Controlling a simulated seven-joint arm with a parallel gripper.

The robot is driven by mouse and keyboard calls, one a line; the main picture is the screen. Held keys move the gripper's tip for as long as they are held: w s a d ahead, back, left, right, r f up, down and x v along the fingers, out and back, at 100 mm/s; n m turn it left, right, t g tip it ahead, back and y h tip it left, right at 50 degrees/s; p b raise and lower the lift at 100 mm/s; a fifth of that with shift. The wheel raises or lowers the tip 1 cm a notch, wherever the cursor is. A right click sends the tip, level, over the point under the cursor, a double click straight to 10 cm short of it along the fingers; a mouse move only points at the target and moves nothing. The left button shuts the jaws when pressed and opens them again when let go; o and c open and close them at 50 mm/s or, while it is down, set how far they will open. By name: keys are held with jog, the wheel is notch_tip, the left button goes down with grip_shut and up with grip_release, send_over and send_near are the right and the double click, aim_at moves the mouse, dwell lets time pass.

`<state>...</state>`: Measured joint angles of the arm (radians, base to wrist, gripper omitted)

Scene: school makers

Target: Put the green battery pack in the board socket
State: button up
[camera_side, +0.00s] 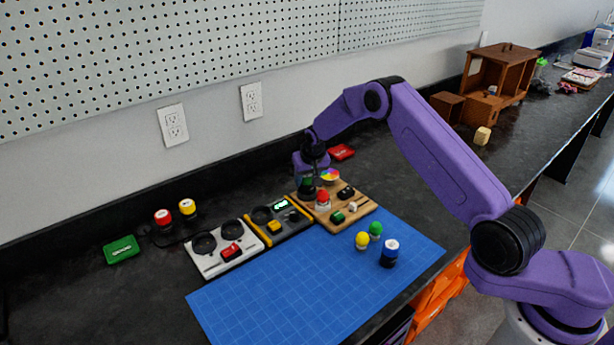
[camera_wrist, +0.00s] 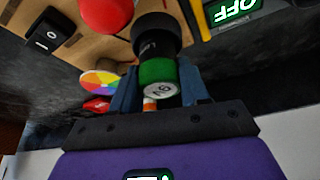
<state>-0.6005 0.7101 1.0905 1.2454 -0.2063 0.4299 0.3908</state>
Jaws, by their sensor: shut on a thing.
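The green battery pack (camera_wrist: 157,72) has a green band and a pale printed end, and sits between the two blue fingers of my gripper (camera_wrist: 160,86) in the wrist view. My gripper is shut on it. Black cylindrical surfaces (camera_wrist: 156,36) adjoin the band; I cannot tell how much is pack and how much is socket. In the side view my gripper (camera_side: 307,181) is over the left side of the wooden board (camera_side: 332,227), with the pack (camera_side: 306,183) dark and small beneath it. Whether it is seated is not clear.
The board bears a red dome (camera_side: 323,196), a black switch (camera_side: 346,192) and a colour wheel (camera_side: 330,175). A yellow-and-grey unit (camera_side: 292,230) with a lit display adjoins it. Yellow (camera_side: 362,240), green (camera_side: 376,229) and blue (camera_side: 389,248) pieces stand on the blue mat (camera_side: 300,290).

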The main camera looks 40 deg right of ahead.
jog(key=shift+f, duration=0.15)
jog(key=o, duration=0.9)
jog(key=v, duration=1.1)
jog(key=shift+a, duration=0.15)
dwell(0.4)
